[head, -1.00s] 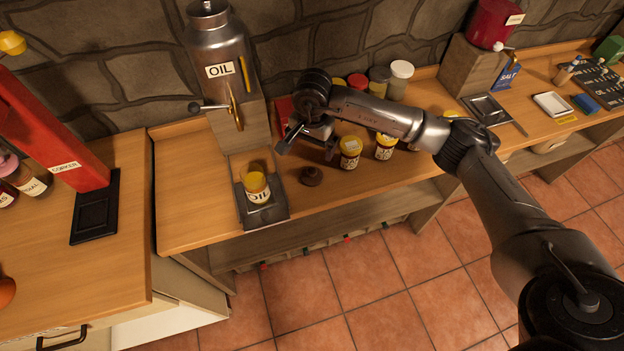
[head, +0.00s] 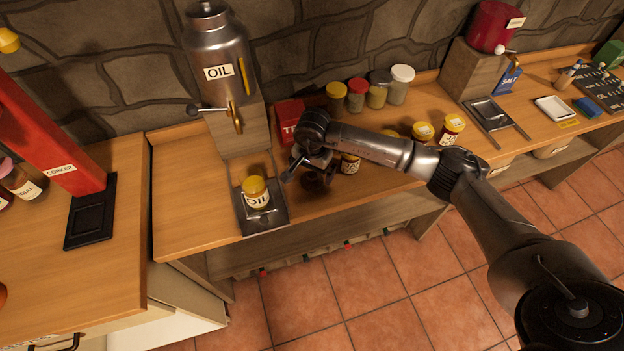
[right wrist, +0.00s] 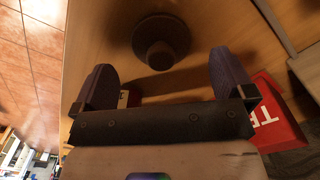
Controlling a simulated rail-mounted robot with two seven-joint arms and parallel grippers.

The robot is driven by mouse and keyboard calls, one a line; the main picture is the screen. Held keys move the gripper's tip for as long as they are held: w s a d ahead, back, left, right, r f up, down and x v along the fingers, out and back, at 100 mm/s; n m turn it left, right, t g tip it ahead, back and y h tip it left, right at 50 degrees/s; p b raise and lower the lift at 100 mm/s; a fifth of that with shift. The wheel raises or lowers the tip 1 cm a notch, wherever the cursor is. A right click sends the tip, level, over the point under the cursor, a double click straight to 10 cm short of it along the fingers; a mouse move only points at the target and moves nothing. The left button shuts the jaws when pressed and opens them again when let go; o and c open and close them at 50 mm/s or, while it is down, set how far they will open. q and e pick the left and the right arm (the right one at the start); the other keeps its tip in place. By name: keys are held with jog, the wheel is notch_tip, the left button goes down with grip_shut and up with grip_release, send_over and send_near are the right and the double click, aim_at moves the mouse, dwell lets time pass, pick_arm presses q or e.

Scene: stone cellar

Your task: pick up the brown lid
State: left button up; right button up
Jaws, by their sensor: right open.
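The brown lid (right wrist: 160,42) lies on the wooden counter, a round dark disc with a knob, in the upper middle of the right wrist view. In the head view the lid (head: 314,181) is partly hidden by my right gripper (head: 318,168). In the right wrist view my right gripper (right wrist: 166,72) is open, its two dark fingers apart. The lid shows beyond the fingertips, roughly centred between them, with nothing held. My left gripper is not in view.
A red box (head: 288,112) is behind my gripper. A labelled jar (head: 350,164) stands close on the right. The oil dispenser (head: 219,60) is at the back left.

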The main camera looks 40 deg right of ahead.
aim_at(312, 175)
notch_tip(312, 175, down, 3)
jog(key=shift+f, duration=0.2)
jog(key=shift+c, duration=0.3)
jog(key=c, duration=0.9)
